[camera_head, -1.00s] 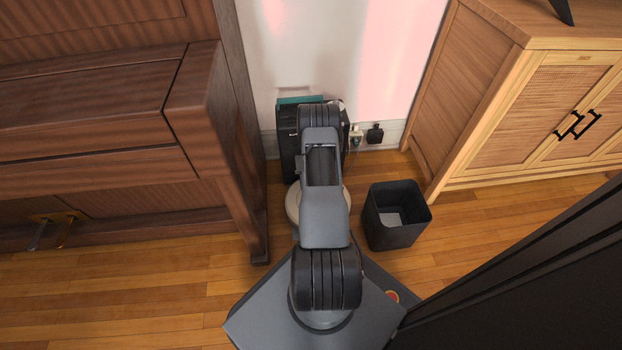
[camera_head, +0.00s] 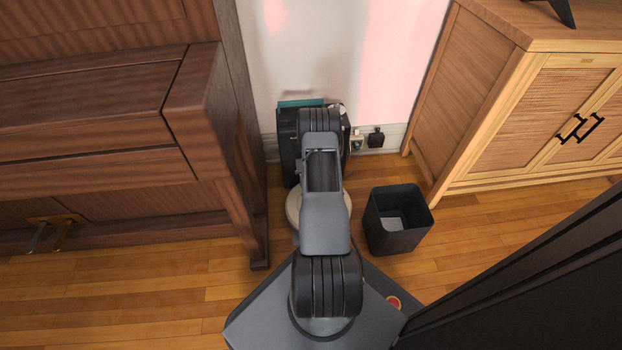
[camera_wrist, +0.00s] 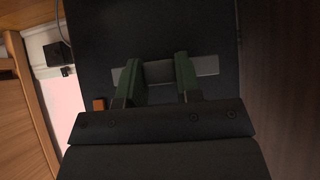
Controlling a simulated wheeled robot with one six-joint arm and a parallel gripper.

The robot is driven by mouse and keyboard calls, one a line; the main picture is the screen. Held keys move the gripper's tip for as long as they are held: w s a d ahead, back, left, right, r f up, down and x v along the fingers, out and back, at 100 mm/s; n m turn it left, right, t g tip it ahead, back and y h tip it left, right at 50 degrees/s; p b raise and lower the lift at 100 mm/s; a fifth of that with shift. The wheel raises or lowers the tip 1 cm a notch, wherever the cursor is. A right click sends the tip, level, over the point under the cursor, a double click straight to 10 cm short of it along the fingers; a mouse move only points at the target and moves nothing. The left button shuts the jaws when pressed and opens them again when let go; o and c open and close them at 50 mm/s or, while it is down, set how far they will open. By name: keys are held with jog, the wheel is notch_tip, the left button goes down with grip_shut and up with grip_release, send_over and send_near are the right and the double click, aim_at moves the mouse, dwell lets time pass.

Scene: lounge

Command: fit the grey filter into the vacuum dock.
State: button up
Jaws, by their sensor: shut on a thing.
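The vacuum dock (camera_head: 288,150) is a dark upright box against the wall, partly hidden behind my arm in the head view. In the wrist view, its dark face (camera_wrist: 150,25) fills the middle. My gripper (camera_wrist: 158,76) has green fingers, one on each side of the grey filter (camera_wrist: 157,71), and is shut on it. The filter is right in front of or against the dock's face; I cannot tell how deep it sits. A paler grey strip (camera_wrist: 208,66) shows beyond the right finger. In the head view, my arm hides the gripper and filter.
A pale round disc (camera_head: 293,207) lies on the floor before the dock, partly under my arm. A black bin (camera_head: 398,238) stands to the right. A wooden piano (camera_head: 90,120) is close on the left, a cabinet (camera_head: 480,110) on the right. Plugs (camera_head: 375,138) sit low on the wall.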

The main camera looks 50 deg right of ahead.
jog(key=shift+w+d+b, duration=1.15)
jog(key=shift+w+d, duration=0.2)
jog(key=shift+w, duration=0.3)
dwell(0.4)
jog(key=shift+w+d, duration=0.75)
jog(key=shift+w, duration=0.15)
dwell(0.4)
jog(key=o, duration=1)
jog(key=shift+p+v, duration=0.9)
jog(key=shift+v, duration=0.1)
jog(key=shift+p+v, duration=1.55)
jog(key=shift+v, duration=0.4)
jog(key=shift+s, duration=0.1)
